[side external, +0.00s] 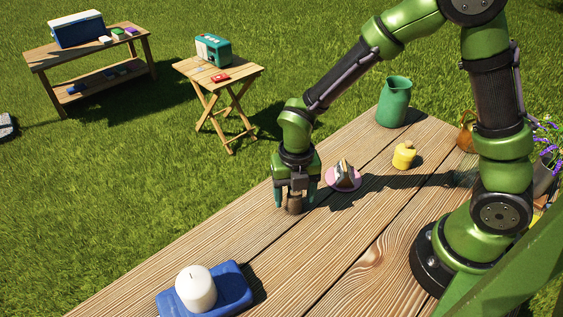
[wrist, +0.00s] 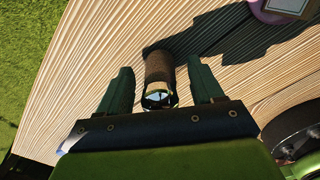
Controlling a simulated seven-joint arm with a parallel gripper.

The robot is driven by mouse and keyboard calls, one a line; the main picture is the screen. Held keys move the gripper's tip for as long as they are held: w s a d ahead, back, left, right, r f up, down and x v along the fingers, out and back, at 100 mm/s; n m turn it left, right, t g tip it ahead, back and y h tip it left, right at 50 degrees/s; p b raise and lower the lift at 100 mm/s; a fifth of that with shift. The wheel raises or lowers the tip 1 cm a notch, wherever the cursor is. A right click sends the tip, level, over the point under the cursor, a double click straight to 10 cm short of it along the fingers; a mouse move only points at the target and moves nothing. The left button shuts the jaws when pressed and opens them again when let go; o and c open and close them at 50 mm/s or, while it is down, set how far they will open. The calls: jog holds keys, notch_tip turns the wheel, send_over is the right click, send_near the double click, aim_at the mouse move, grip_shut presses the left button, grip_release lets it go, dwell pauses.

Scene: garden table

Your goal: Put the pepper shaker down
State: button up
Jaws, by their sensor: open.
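The pepper shaker (wrist: 158,72), brown with a shiny metal top, stands on the wooden table (side external: 330,235) near its far left edge. In the side view the brown shaker (side external: 294,204) shows between the fingers of my gripper (side external: 293,196). In the wrist view my gripper (wrist: 160,88) is open, with one dark green finger on each side of the shaker and a visible gap to each. The shaker's base on the table is partly hidden by the fingers in the side view.
A pink plate (side external: 343,179) with a cake-like piece lies right of the gripper. A yellow pot (side external: 404,156) and a green vase (side external: 394,102) stand farther back. A white candle (side external: 196,289) stands on a blue tray (side external: 236,285) at the front. Bare planks lie between.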

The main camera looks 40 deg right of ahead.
jog(key=shift+r, duration=0.1)
notch_tip(320, 180, up, 11)
jog(key=shift+r, duration=0.45)
jog(key=shift+d+r+m, duration=0.15)
jog(key=shift+r+m, duration=0.15)
jog(key=shift+r, duration=0.05)
jog(key=s+d+r+m+t+y, duration=0.1)
jog(key=s+d+r+m+t, duration=0.2)
jog(key=m, duration=1.3)
jog(key=s+d+r+m+t+y, duration=0.1)
jog(key=s+d+r+m+t, duration=0.3)
jog(key=m, duration=1.2)
notch_tip(320, 180, up, 2)
jog(key=s+d, duration=0.1)
jog(key=s, duration=0.1)
jog(key=shift+s+d+r+m, duration=0.2)
jog(key=shift+s+m, duration=0.1)
jog(key=shift+m, duration=0.1)
